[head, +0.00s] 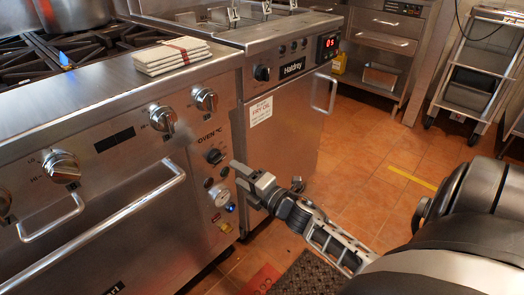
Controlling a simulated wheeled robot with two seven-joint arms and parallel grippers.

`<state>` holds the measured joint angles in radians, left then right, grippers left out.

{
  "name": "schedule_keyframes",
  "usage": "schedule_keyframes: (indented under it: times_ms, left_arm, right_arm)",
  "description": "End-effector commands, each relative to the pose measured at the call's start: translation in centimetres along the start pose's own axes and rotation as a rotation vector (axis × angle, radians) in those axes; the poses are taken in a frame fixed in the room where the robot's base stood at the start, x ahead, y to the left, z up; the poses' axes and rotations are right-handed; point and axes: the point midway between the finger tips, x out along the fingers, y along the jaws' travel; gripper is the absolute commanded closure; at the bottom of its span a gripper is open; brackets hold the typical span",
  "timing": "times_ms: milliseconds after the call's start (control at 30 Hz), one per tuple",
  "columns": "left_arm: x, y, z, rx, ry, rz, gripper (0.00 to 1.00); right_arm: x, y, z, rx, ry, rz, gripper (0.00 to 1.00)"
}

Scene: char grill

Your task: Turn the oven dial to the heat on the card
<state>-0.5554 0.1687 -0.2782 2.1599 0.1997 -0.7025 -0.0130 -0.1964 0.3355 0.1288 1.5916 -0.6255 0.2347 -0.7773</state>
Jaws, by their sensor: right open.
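The oven dial (215,156) is a dark round knob on the steel front panel, below the "OVEN °C" lettering. Its pointer and scale are too small to read. My right gripper (238,172) is open and empty, just right of and slightly below the dial, with its fingertips toward the panel. I cannot tell whether a fingertip touches the panel; the gripper looks apart from the dial. A white label with red print (261,111) is on the fryer door; I cannot tell if any card with a heat shows. My left gripper is not in view.
Steel burner knobs (162,118) line the panel above the oven door handle (110,222). A gauge and small buttons (222,197) sit below the dial. Folded cloths (171,57) lie on the range top. The fryer (290,100) stands to the right. The tiled floor (375,165) is open.

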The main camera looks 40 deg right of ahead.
Motion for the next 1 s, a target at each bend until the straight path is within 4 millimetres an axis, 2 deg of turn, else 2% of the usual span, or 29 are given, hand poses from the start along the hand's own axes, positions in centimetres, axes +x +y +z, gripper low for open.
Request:
schedule_keyframes:
  times_ms: [33, 200, 400, 567, 1000]
  left_arm:
    - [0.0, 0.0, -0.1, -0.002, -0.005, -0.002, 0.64]
    - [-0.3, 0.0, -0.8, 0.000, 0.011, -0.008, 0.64]
    - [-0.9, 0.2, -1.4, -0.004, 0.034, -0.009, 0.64]
    - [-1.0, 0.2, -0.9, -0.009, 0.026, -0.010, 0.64]
    - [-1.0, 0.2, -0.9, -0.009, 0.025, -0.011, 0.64]
  right_arm:
    - [-1.4, 0.0, -0.1, 0.003, -0.001, -0.004, 0.43]
    - [-5.0, 0.0, -0.1, 0.002, 0.000, -0.002, 0.43]
    - [-7.5, 0.0, 0.0, 0.002, -0.001, -0.001, 0.43]
    - [-8.2, 0.0, 0.0, 0.000, 0.000, 0.000, 0.43]
    - [-8.1, 0.0, 0.0, 0.000, 0.000, 0.000, 0.43]
